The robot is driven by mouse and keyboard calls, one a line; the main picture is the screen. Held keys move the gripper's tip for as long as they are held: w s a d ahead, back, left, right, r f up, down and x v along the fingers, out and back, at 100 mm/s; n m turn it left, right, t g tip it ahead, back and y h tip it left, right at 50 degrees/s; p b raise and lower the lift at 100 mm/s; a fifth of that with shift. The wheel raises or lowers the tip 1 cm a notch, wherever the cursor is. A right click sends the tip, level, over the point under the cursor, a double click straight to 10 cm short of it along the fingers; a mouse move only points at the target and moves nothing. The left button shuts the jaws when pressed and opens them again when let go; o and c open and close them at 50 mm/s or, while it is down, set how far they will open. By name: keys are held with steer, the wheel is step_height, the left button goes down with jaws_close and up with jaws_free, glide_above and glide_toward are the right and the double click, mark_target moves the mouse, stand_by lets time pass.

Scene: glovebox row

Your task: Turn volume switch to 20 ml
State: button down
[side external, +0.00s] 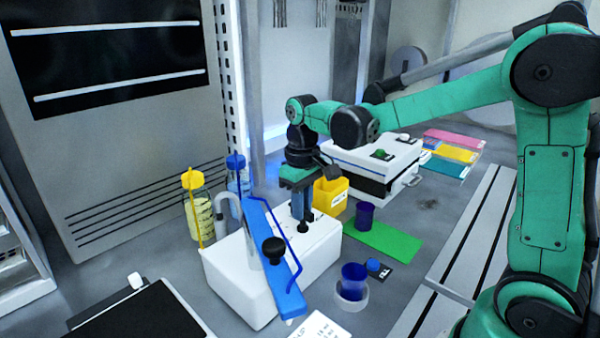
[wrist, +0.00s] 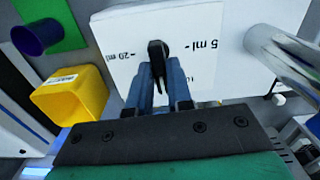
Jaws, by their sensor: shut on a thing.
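The volume switch is a black knob (wrist: 157,49) on the top face of a white box (wrist: 122,22). In the wrist view a "20 ml" mark lies left of the knob and a "5 ml" mark lies right of it. Another mark below is mostly hidden by my fingers. My gripper (wrist: 160,74) is shut on the knob, its blue fingers on either side. The knob looks upright in that picture, between the two marks. In the side view my gripper (side external: 303,218) points down onto the knob (side external: 304,228), on the white box (side external: 225,278).
A blue bar (side external: 272,255) and black round knob (side external: 273,250) stand on the box's left part. A yellow bin (side external: 331,195), a green mat (side external: 385,243) and blue cups (side external: 364,215) (side external: 353,281) are close by. Yellow-capped bottle (side external: 197,212) stands behind.

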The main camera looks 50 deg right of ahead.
steer(key=shift+m, duration=0.3)
steer(key=c, duration=0.8)
jaws_free()
steer(key=shift+r, duration=2.85)
